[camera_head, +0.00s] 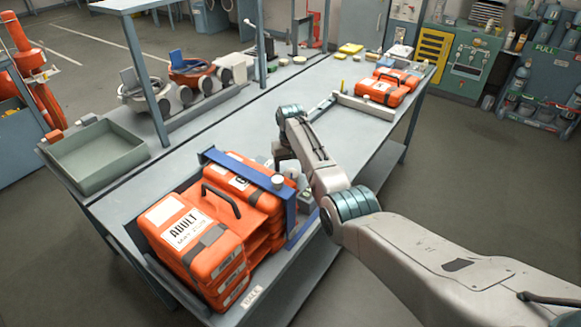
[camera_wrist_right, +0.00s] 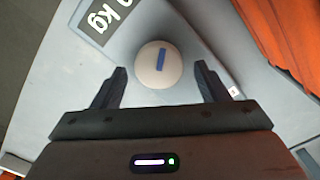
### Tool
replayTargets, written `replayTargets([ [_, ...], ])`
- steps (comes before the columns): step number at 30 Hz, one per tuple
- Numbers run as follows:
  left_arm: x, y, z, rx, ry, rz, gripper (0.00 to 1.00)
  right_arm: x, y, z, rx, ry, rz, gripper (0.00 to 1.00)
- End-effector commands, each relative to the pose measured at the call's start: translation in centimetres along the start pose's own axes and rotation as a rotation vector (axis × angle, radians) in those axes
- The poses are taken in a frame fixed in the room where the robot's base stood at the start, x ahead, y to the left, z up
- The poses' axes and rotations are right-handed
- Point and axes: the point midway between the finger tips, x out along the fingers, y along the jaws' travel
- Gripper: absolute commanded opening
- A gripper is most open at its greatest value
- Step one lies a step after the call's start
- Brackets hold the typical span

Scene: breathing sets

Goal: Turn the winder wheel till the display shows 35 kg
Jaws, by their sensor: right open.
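In the right wrist view the winder wheel (camera_wrist_right: 148,70) is a round, off-white knob with a short blue mark on its face. A dark display (camera_wrist_right: 97,17) beside it reads "kg" with part of a digit, perhaps 0; the rest is cut off at the picture's edge. My right gripper (camera_wrist_right: 160,72) is open, its two dark fingers on either side of the wheel, with a gap showing to each. In the head view my right gripper (camera_head: 284,158) is over the blue frame, near a small whitish knob (camera_head: 278,182). My left gripper is not in view.
Orange cases (camera_head: 196,245), one marked ADULT, are stacked by the blue frame (camera_head: 236,166). A grey tray (camera_head: 137,153) stands at the left of the workbench. More orange cases (camera_head: 378,94) lie at its far end. The bench middle is largely clear.

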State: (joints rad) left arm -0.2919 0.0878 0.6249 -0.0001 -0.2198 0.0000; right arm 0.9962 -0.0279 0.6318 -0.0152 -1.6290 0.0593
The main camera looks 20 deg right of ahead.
Motion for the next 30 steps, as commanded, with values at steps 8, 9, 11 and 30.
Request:
replayTargets([
  [8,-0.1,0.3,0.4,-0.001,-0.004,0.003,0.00,0.4,0.0,0.0,0.000,0.001,0.000,0.67],
  [9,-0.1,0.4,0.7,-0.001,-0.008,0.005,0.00,0.4,0.0,0.0,0.000,0.001,0.000,0.67],
  [11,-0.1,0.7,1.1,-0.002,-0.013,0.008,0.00,0.4,0.0,0.0,0.000,0.001,0.000,0.60],
  [30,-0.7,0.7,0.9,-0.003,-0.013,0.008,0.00,0.2,0.1,0.0,0.094,-0.001,0.000,0.23],
])
